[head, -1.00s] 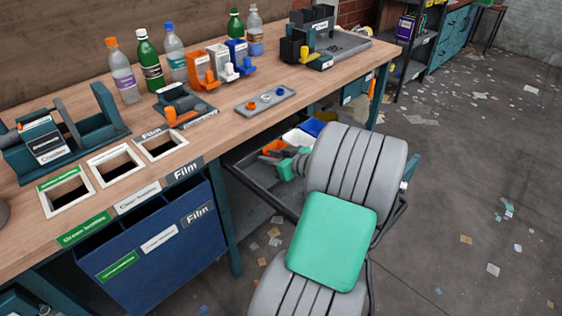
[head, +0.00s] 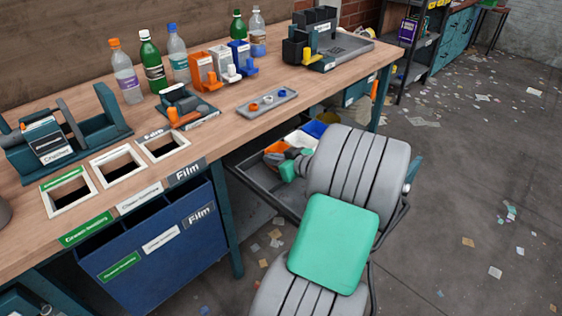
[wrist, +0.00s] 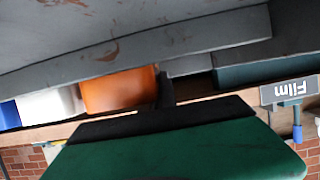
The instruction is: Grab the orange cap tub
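An orange tub (head: 274,147) sits in the grey tray under the workbench, left of a white tub (head: 297,139) and a blue tub (head: 315,128). In the wrist view the orange tub (wrist: 118,90) is near the middle, with the white tub (wrist: 48,107) and blue tub (wrist: 9,115) to its left. My green and dark gripper (head: 292,163) is over the tray, close to the orange tub and partly in front of it. My arm hides part of the tray. The finger opening cannot be made out, and no grasp on the tub shows.
The grey tray (head: 247,168) has a raised rim beneath the bench edge. The wooden bench (head: 225,122) above carries bottles, a small tray of caps (head: 267,102) and orange, white and blue dispensers. A blue bin (head: 150,260) stands left. The floor at right is open, with scattered litter.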

